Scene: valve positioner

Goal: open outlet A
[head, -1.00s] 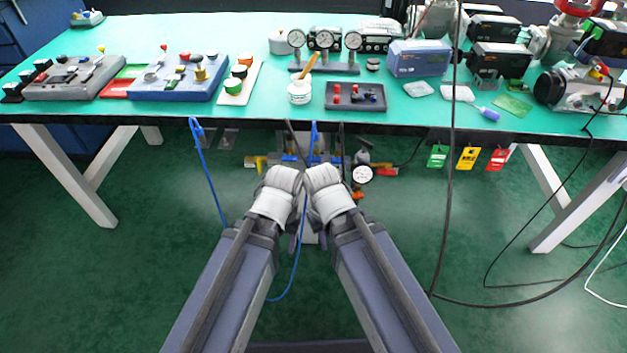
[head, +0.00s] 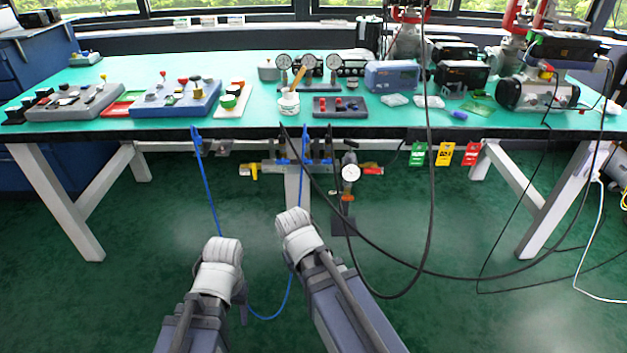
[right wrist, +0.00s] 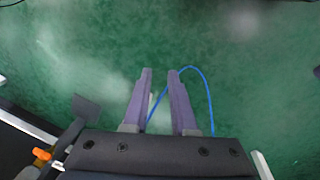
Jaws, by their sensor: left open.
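Under the bench's front edge hangs a pipe assembly (head: 290,168). It has a yellow handle (head: 250,169) on its left, a red handle (head: 371,170) on its right and a round white gauge (head: 351,173). I cannot read which outlet is A. My left gripper (head: 243,314) is low in front of the bench, apart from the assembly, open and mostly hidden behind my arm. My right gripper shows in the right wrist view (right wrist: 160,72), open and empty over the green floor. My right arm hides it in the head view.
A blue hose (head: 207,180) loops down close to my arms, and black cables (head: 430,180) hang in front of the bench's right half. Red, yellow and green tags (head: 444,154) hang from the front edge. The bench top (head: 240,130) carries control boxes and gauges. White legs (head: 62,200) stand at both sides.

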